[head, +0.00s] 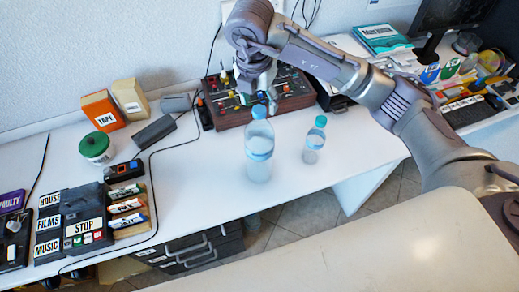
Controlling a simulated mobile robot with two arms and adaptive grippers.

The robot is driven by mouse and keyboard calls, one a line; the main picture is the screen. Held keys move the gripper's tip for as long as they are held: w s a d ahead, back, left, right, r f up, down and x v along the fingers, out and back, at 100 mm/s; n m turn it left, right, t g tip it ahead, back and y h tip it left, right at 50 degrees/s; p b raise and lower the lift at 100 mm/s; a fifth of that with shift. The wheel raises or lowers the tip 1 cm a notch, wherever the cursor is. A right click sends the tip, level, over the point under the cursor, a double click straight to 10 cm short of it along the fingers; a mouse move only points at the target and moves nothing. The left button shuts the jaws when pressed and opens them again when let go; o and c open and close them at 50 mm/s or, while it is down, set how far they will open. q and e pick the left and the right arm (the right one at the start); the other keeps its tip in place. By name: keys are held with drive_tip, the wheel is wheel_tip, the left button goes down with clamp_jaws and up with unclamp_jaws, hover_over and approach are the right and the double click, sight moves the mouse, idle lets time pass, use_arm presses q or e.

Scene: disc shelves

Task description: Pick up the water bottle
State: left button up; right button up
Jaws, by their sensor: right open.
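A larger clear water bottle (259,152) with a blue cap stands upright on the white table. A smaller clear bottle (314,142) with a teal cap stands upright to its right. My right gripper (258,98) points down at the larger bottle's cap, just above or behind it in the picture. It is open, and I cannot tell whether it touches the cap. The fingertips are small and partly lost against the dark mixer behind. My left gripper is not in view.
A dark mixer with knobs (296,92) sits behind the bottles. A TAPE box (103,111), a green-lidded jar (96,148) and labelled black devices (85,220) are at left. A black cable crosses the table. The white table (205,185) is clear around the bottles' front.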

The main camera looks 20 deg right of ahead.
sight(259, 110)
drive_tip(key=shift+f, duration=0.2)
drive_tip(key=f+p, duration=0.1)
drive_tip(key=f, duration=0.1)
drive_tip(key=f+p, duration=0.1)
drive_tip(key=shift+w+d+f+p, duration=0.15)
drive_tip(key=shift+w+f+p, duration=0.1)
drive_tip(key=shift+f+p, duration=0.05)
drive_tip(key=shift+w+f, duration=0.1)
drive_tip(key=shift+f, duration=0.55)
clamp_jaws()
drive_tip(key=shift+w+r, duration=0.15)
drive_tip(key=shift+r, duration=0.05)
